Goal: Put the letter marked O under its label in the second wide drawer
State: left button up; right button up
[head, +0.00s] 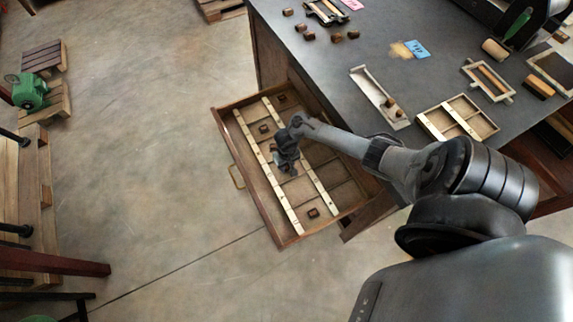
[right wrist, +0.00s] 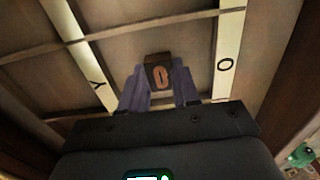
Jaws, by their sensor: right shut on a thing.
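The letter block marked O (right wrist: 159,74), a dark brown cube with an orange-red O, is between the fingertips of my right gripper (right wrist: 159,95). The gripper is shut on it. In the head view my right gripper (head: 289,163) is over the open wooden drawer (head: 291,240) and hides the block. Two cream label strips cross the drawer. In the right wrist view the label O (right wrist: 226,64) is on the right strip, to the right of the block, and a label Y (right wrist: 98,85) is on the left strip. Whether the block touches the drawer floor is unclear. My left gripper is not in view.
Other small blocks lie in the drawer, one near the front (head: 313,212) and one farther back (head: 263,129). Dividers split the drawer into compartments. The dark bench top (head: 360,50) holds several loose blocks, a long tray (head: 372,90) and a divided case (head: 484,125).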

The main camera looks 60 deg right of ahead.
jog(key=o, duration=1)
notch_tip(320, 180, up, 12)
jog(key=p, duration=0.6)
jog(key=s+a+r+n+t+h, duration=0.1)
jog(key=a+r+n+t, duration=0.15)
jog(key=a, duration=0.55)
jog(key=s+a+r+n+t, duration=0.15)
jog(key=a+n, duration=0.25)
jog(key=a, duration=0.4)
jog(key=s+a+r, duration=0.2)
jog(key=r, duration=0.2)
jog(key=s+a+r+n, duration=0.1)
jog(key=s+a+r, duration=0.1)
jog(key=r, duration=0.3)
jog(key=s+a+r+n+y, duration=0.1)
jog(key=s+a+r, duration=0.2)
jog(key=s+r, duration=0.1)
jog(key=shift+r+n, duration=0.25)
jog(key=shift+r, duration=0.45)
